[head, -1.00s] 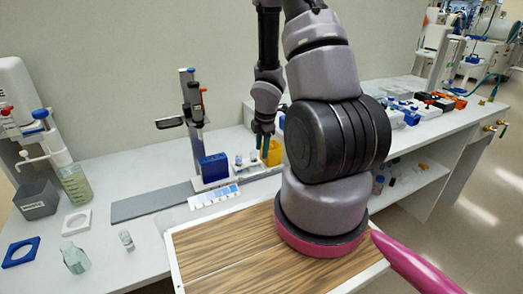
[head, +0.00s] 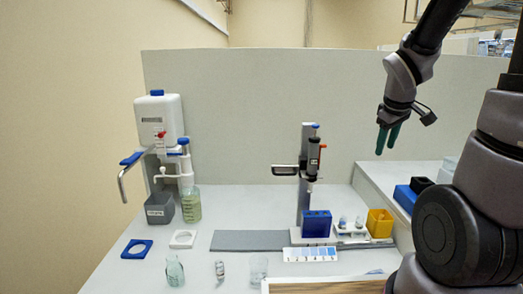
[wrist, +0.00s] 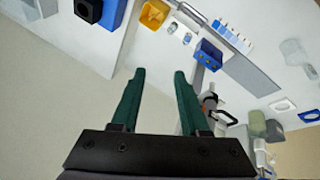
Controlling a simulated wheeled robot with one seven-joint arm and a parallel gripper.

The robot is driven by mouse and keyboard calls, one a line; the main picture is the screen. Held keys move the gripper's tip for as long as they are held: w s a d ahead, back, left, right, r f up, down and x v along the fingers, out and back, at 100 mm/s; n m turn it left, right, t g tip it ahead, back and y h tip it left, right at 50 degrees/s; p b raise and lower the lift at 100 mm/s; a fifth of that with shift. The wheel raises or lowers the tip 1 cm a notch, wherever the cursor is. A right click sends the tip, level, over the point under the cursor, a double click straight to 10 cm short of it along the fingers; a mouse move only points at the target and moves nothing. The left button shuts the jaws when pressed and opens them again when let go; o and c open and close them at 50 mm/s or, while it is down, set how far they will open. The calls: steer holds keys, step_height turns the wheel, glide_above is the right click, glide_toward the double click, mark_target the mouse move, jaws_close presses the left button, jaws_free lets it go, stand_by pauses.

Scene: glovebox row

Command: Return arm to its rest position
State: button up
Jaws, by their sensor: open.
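My gripper (head: 388,138) hangs in the air at the right of the head view, in front of the grey back panel. Its two green fingers point down and are apart. In the wrist view my gripper (wrist: 157,80) is open, with nothing between its fingers. My arm comes in from the right edge of the head view, its upper part bent over above the bench.
Below stand a blue rack (head: 316,225), a yellow bin (head: 380,223) and an upright stand (head: 305,180). A white dispenser (head: 160,125), grey bin (head: 160,208) and green-tinted bottle (head: 191,205) are at left. The back panel (head: 240,110) rises behind the bench.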

steer(key=s+a+r+m+t+y, duration=0.1)
steer(key=s+a+r+m+y, duration=0.1)
steer(key=s+a+r+m, duration=0.2)
steer(key=s+a+r+m+t+y, duration=0.1)
steer(key=s+a+r+m+y, duration=0.1)
steer(key=s+a+r+m, duration=0.3)
steer(key=s+a+r, duration=0.1)
steer(key=s+r, duration=0.3)
steer(key=r, duration=0.1)
steer(key=shift+s+r, duration=0.2)
steer(key=shift+r, duration=0.15)
